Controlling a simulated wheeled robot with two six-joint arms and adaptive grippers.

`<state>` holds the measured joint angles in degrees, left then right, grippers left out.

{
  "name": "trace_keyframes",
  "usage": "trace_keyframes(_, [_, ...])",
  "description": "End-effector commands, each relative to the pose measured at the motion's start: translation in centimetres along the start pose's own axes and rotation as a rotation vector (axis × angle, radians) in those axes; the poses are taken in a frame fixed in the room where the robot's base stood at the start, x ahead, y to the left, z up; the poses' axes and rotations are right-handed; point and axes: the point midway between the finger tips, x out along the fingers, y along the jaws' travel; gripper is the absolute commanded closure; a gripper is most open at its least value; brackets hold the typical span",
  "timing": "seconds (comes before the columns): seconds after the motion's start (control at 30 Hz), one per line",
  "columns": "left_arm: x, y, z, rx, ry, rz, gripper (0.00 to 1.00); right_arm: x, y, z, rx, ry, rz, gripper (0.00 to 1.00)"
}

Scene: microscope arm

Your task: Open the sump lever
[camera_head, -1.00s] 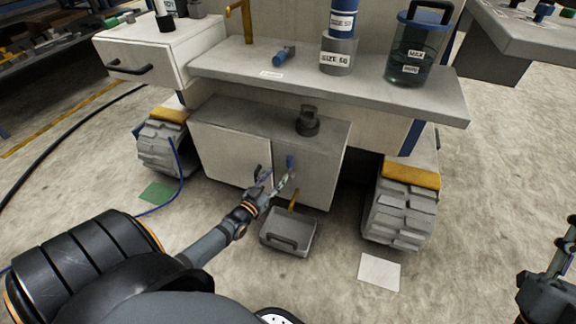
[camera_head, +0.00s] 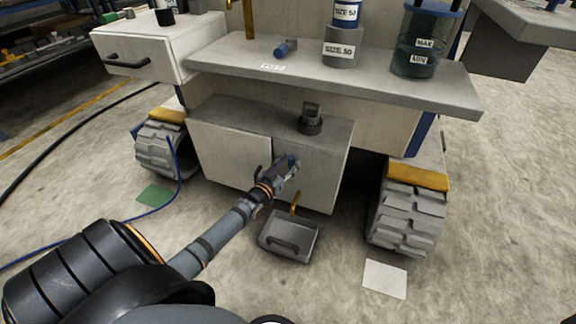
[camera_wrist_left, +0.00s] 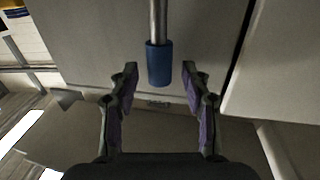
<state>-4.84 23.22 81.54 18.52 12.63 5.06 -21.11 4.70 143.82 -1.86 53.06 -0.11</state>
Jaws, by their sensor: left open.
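The sump lever shows in the left wrist view as a metal rod with a blue grip (camera_wrist_left: 159,66) at its end. In the head view its blue grip (camera_head: 292,160) is at the front of the grey-white cabinet, partly covered by my gripper. My left gripper (camera_head: 290,168) is at the cabinet front by the lever. In the left wrist view my left gripper (camera_wrist_left: 160,80) is open, with its two fingers on either side of the blue grip's lower end and a gap on each side. My right gripper is out of the head view.
A yellow spout (camera_head: 295,203) hangs below the cabinet over a grey tray (camera_head: 290,237) on the floor. A tracked wheel (camera_head: 408,217) stands to the right and another (camera_head: 164,150) to the left. A shelf (camera_head: 340,75) overhangs above the cabinet.

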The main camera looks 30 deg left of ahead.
Motion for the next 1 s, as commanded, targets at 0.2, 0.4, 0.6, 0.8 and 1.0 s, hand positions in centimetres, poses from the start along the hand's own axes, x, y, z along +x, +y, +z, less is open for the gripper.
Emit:
trace_keyframes(0.2, [-0.04, 0.01, -0.03, -0.001, 0.0, 0.0, 0.67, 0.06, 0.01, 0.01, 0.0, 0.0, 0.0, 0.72])
trace_keyframes(0.4, [-0.05, 0.0, -0.02, 0.0, 0.0, 0.0, 0.94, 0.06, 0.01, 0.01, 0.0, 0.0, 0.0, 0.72])
trace_keyframes(0.6, [-0.05, 0.0, -0.02, 0.0, 0.0, 0.0, 1.0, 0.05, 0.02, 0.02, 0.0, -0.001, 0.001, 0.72])
trace_keyframes(0.8, [-0.06, 0.02, -0.04, 0.001, 0.0, 0.0, 1.0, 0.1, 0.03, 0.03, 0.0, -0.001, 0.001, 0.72])
trace_keyframes(1.0, [-0.02, 0.27, -0.15, 0.021, -0.005, 0.0, 1.0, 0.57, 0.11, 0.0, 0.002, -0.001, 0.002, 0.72])
